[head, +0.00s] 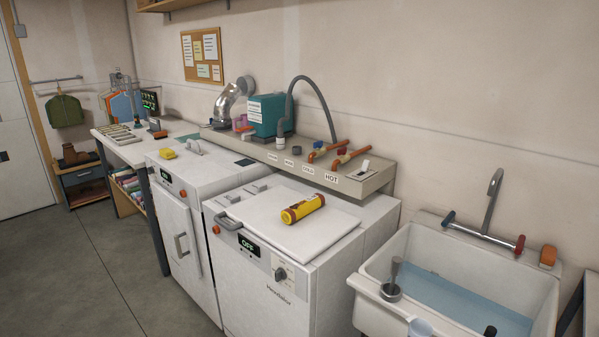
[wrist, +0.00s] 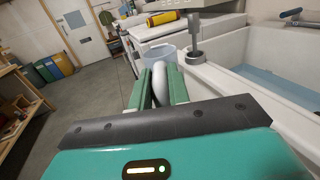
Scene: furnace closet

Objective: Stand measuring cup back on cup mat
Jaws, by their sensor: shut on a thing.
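In the head view only part of the pale cup (head: 420,327) shows at the bottom edge, in front of the sink's front rim. My gripper is out of the head view. I cannot make out the cup mat in either view.
The white sink (head: 374,268) holds blue water. A grey plunger-like tool (head: 391,290) stands at its near left corner, close to the cup. A yellow cylinder (head: 303,208) lies on the white washer (head: 290,226). Open floor (head: 85,265) lies to the left.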

